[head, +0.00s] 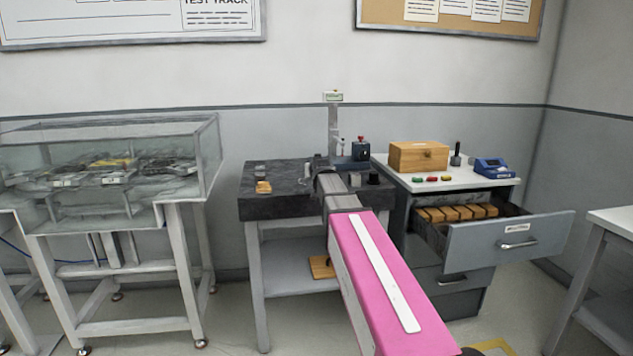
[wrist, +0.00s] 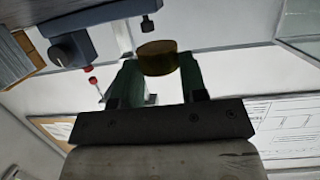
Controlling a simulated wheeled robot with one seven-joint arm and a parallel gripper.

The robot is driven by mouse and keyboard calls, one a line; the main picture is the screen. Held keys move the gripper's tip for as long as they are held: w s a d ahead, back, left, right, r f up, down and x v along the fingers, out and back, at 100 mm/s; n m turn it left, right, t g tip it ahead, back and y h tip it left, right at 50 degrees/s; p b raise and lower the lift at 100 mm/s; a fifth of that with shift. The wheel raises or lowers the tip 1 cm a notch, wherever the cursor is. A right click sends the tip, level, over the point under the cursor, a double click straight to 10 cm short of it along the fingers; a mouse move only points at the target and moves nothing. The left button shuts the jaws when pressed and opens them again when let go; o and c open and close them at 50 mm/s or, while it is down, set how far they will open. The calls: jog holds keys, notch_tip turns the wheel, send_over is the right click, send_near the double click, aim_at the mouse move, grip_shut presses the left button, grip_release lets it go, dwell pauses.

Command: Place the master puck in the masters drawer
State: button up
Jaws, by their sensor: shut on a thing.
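A brassy round puck (wrist: 157,60) is between the dark green fingers of my gripper (wrist: 156,78) in the wrist view, and the gripper is shut on it. In the head view my gripper (head: 322,166) is over the dark stone-topped table, with the puck too small or hidden to make out. An open drawer (head: 508,243) sticks out of the grey cabinet to the right of my arm. It holds a row of several wooden blocks (head: 455,213). Its front has a white label, too small to read, and a handle.
The stone-topped table (head: 285,208) bears a stand and small items. On the cabinet top (head: 480,183) are a wooden box (head: 418,156), coloured small pieces and a blue device (head: 492,167). A glass case (head: 110,165) stands left. Another table (head: 615,220) is at the right edge.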

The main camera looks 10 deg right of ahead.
jog(key=shift+w+d+f, duration=0.35)
jog(key=shift+d, duration=0.05)
jog(key=shift+f, duration=1.95)
jog(key=shift+f, duration=0.15)
jog(key=o, duration=1)
